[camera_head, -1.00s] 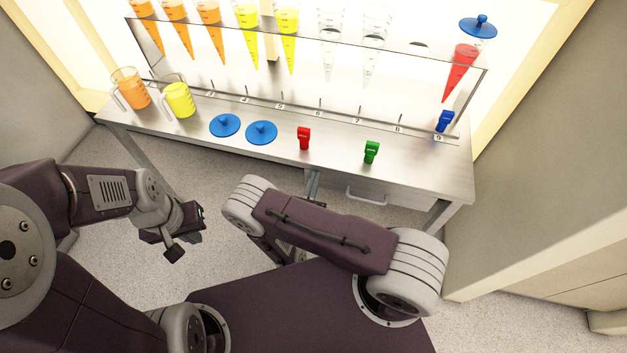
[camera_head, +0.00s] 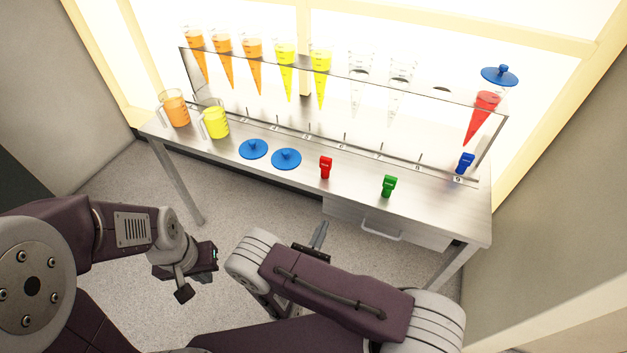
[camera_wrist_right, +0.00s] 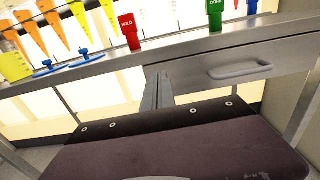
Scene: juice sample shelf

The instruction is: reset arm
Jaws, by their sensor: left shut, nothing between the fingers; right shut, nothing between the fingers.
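My left gripper (camera_head: 183,291) is shut and empty, hanging over the floor at the lower left in the head view, in front of the table and clear of it. My right gripper (camera_head: 319,236) is shut and empty, pointing toward the table's front edge near the drawer. In the right wrist view its closed fingers (camera_wrist_right: 158,90) stand before the table's edge with nothing between them. My right forearm hides part of the right gripper's base in the head view.
A steel table (camera_head: 440,212) carries a rack (camera_head: 507,118) of cone-shaped vessels, an orange jug (camera_head: 176,108), a yellow jug (camera_head: 216,123), blue lids (camera_head: 286,159), and red (camera_head: 325,167), green (camera_head: 389,187) and blue (camera_head: 464,163) clips. A drawer handle (camera_head: 381,231) juts from the front.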

